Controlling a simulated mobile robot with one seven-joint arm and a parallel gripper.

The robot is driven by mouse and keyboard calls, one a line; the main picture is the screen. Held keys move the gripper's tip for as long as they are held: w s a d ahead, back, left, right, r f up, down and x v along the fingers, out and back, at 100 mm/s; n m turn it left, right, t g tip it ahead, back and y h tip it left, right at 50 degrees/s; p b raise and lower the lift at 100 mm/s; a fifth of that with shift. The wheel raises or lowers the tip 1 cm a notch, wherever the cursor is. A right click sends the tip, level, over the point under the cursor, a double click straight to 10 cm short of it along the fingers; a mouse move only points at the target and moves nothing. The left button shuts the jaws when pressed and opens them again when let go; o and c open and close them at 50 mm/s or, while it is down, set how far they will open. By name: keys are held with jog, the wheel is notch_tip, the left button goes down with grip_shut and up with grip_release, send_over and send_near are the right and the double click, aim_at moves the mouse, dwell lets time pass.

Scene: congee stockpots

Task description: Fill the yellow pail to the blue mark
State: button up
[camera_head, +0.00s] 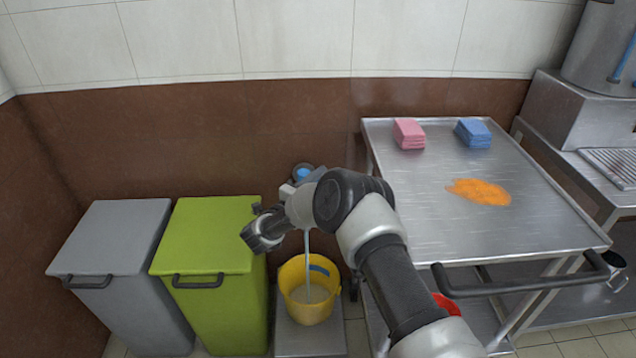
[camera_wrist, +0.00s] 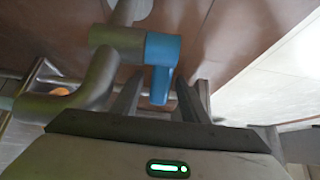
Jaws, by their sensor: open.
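The yellow pail (camera_head: 296,309) stands upright on a low metal platform under the tap. A thin stream of water (camera_head: 307,262) falls into it. The water surface (camera_head: 312,294) inside lies below the blue mark (camera_head: 319,269) on the inner wall. My gripper (camera_head: 258,238) is open, above and left of the pail, in front of the wall. In the wrist view my gripper's fingers (camera_wrist: 160,104) stand apart, with the tap's blue lever (camera_wrist: 162,66) showing between and beyond them; I cannot tell whether they touch it. My arm hides most of the tap in the head view.
A green bin (camera_head: 214,240) and a grey bin (camera_head: 115,240) stand left of the pail. A steel cart (camera_head: 420,210) on the right holds pink cloths (camera_head: 408,134), blue cloths (camera_head: 473,133) and an orange spill (camera_head: 479,191). The low platform (camera_head: 310,341) is under the pail.

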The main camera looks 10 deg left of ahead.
jog(key=p+v, duration=0.3)
jog(key=v, duration=1.4)
jog(key=shift+a, duration=0.15)
jog(key=shift+s, duration=0.15)
